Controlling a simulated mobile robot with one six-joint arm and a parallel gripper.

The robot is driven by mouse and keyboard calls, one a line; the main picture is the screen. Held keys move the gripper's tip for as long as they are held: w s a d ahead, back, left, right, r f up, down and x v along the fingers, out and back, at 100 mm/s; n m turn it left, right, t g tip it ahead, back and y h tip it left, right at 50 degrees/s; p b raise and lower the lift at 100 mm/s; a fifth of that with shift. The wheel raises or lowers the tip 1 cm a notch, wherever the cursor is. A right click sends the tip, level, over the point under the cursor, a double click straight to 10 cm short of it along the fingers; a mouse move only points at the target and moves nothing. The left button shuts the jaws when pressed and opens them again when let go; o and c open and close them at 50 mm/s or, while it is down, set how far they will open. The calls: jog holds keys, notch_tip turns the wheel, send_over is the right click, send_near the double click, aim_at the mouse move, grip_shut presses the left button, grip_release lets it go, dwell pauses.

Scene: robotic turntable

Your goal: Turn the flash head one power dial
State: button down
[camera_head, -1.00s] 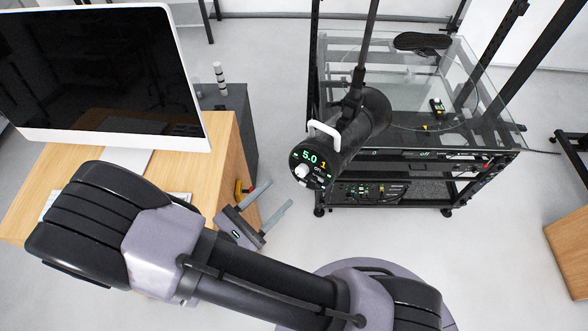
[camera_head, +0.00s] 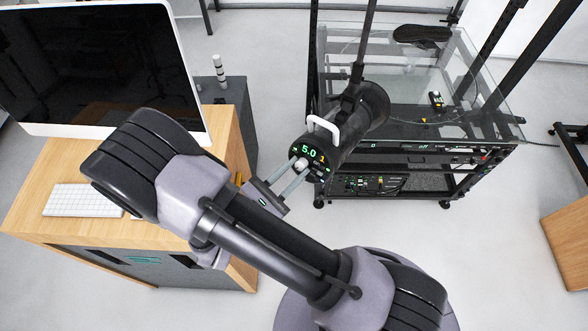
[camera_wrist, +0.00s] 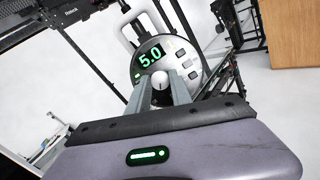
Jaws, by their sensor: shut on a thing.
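The flash head (camera_head: 338,148) is a black cylinder on a stand pole, with a white handle and a round control face reading "5.0" and "1". The control face also shows in the wrist view (camera_wrist: 152,57). The power dial (camera_head: 301,165) is a small pale knob low on that face; in the wrist view the dial (camera_wrist: 160,80) sits between my fingertips. My gripper (camera_head: 296,170) reaches it from the lower left and is shut on the dial. The fingers (camera_wrist: 161,92) hide the dial's sides.
A glass-topped equipment cart (camera_head: 412,150) stands behind and right of the flash head. A wooden desk (camera_head: 229,140) with a monitor (camera_head: 98,70) and keyboard (camera_head: 85,200) is at the left. Open floor (camera_head: 480,255) lies at the lower right.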

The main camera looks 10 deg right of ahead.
jog(key=shift+n, duration=0.3)
jog(key=shift+s+d+n+t+y+p, duration=0.1)
jog(key=shift+n+t+y+p, duration=0.35)
jog(key=shift+n, duration=1.25)
jog(key=shift+s+n+t+y+p, duration=0.15)
jog(key=shift+n+t+y, duration=0.4)
jog(key=shift+n, duration=1.15)
jog(key=shift+w, duration=0.1)
jog(key=c, duration=1.2)
grip_release()
jog(key=shift+o, duration=0.2)
jog(key=b+v, duration=0.3)
jog(key=v, duration=1.4)
jog(key=shift+s+f+b, duration=0.3)
jog(key=shift+f, duration=0.05)
